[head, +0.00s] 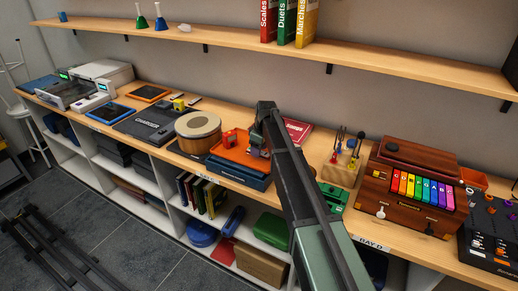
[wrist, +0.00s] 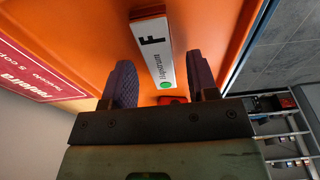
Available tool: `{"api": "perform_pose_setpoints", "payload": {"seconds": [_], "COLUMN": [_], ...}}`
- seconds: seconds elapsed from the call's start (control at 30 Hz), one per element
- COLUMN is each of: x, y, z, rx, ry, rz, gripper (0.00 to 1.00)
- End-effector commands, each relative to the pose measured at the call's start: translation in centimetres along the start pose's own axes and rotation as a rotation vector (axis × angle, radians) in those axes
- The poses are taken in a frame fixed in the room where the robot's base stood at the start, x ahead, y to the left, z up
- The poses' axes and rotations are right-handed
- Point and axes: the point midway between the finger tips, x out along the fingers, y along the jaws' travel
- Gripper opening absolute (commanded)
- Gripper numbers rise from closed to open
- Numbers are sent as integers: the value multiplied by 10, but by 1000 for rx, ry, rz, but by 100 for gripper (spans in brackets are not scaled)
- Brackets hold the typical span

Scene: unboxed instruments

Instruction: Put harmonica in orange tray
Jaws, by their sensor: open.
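The orange tray (head: 228,153) lies on the worktop in the head view, and its orange floor fills much of the wrist view (wrist: 90,35). The harmonica (wrist: 156,58), with a white face marked F and a green dot, is at the tray in the wrist view. My gripper (wrist: 163,82) is open, with a dark finger on each side of the harmonica's near end. In the head view my gripper (head: 257,143) is low over the tray's right part, and my arm hides part of it. I cannot tell whether the fingers touch the harmonica.
A red item (head: 229,138) is in the tray. A round drum (head: 198,130) stands left of it, a red book (head: 298,129) lies behind, and a wooden stand (head: 342,172) is to the right. A shelf (head: 210,33) runs above. The worktop's front edge is close by.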

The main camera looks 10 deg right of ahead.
Motion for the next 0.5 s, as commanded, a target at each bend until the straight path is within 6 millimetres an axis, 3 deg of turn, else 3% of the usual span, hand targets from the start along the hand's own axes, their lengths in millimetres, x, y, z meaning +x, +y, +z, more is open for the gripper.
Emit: {"api": "perform_pose_setpoints", "payload": {"seconds": [0.03, 0.3, 0.5], "x": [-19, -91, -112], "y": [0, 0, 0], "z": [-1, -2, -1], "rx": [0, 0, 0], "ry": [0, 0, -1], "rz": [0, 1, 1], "gripper": [54, 54, 54]}}
